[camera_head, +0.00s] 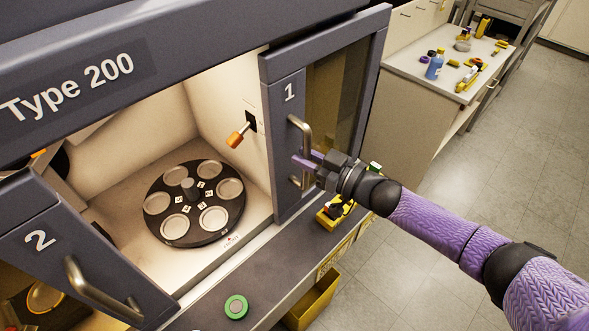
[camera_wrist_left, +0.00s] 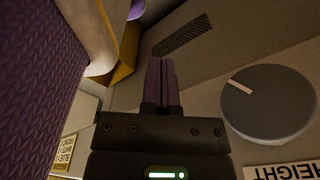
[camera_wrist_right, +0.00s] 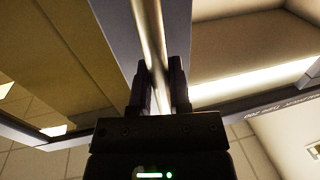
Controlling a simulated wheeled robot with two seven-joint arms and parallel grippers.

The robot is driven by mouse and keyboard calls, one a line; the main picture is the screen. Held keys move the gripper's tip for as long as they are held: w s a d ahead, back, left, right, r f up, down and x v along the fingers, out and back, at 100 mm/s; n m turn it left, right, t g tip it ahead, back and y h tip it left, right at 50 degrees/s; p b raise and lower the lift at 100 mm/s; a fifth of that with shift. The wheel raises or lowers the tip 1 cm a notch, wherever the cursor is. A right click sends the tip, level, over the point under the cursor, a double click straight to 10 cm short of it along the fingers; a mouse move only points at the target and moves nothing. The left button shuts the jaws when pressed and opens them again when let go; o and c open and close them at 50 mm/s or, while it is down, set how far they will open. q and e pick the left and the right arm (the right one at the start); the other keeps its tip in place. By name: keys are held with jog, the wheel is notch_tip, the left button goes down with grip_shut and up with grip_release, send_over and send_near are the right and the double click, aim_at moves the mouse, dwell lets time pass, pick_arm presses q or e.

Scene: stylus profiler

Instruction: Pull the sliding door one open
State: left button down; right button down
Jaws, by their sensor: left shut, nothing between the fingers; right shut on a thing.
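Sliding door one (camera_head: 287,140) is the grey framed door marked 1, with a glass pane, at the right of the Type 200 machine. It stands to the right of a wide opening into the lit chamber. Its metal handle (camera_head: 304,133) is a vertical bar. My right gripper (camera_head: 303,160) is shut on this handle. The handle bar (camera_wrist_right: 150,40) also runs between the fingers in the right wrist view. My left gripper (camera_wrist_left: 162,85) is shut and empty, in front of a grey panel, and is not in the head view.
Door two (camera_head: 60,255) with its own handle (camera_head: 95,290) is at the left. Inside the chamber are a dark turntable (camera_head: 194,203) with several round plates and an orange-tipped lever (camera_head: 237,136). A green button (camera_head: 236,306) sits on the front ledge. A round dial (camera_wrist_left: 268,104) is near my left gripper.

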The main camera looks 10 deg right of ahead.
jog(key=shift+w+d, duration=0.1)
jog(key=shift+d, duration=0.05)
jog(key=c, duration=0.6)
grip_release()
jog(key=v, duration=1)
